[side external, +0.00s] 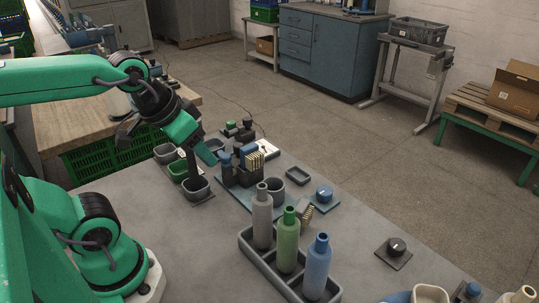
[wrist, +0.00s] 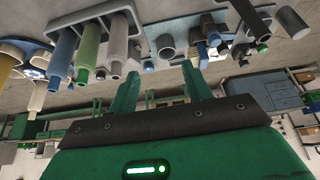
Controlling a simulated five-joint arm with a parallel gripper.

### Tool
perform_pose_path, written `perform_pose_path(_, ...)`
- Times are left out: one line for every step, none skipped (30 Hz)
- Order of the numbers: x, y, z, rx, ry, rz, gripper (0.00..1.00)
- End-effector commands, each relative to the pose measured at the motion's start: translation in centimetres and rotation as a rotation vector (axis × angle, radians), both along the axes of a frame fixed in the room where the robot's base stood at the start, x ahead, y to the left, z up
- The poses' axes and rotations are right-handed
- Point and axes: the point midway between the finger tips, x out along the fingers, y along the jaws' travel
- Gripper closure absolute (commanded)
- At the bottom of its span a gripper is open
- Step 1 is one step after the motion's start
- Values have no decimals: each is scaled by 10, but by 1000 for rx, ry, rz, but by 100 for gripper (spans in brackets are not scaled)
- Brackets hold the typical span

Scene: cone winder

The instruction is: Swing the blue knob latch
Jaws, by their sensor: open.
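A grey rack (side external: 257,262) holds grey, green and blue bottles in front of the knob. A dark block with upright parts (side external: 243,170) stands near my gripper. A black knob (side external: 396,245) sits on its own plate at right. Table between the two knobs is clear.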

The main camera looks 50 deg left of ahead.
Motion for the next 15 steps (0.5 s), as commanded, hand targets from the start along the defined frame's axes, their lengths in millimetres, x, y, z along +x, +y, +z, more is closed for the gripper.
perform_pose_path(3,2,0,-4,9,15,61)
perform_pose_path(4,3,0,-7,15,26,65)
perform_pose_path(7,4,1,-13,25,44,65)
perform_pose_path(9,6,1,-18,33,59,65)
perform_pose_path(12,7,1,-24,41,76,65)
perform_pose_path(16,10,1,-32,55,103,65)
perform_pose_path(19,12,2,-38,65,123,65)
perform_pose_path(22,14,2,-45,75,146,65)
perform_pose_path(28,18,2,-54,90,177,65)
perform_pose_path(31,21,1,-62,102,203,65)
perform_pose_path(35,23,1,-69,113,228,65)
perform_pose_path(40,27,1,-80,130,262,65)
perform_pose_path(44,30,0,-88,142,290,65)
perform_pose_path(48,33,-1,-94,154,315,65)
perform_pose_path(54,38,-2,-104,169,350,65)
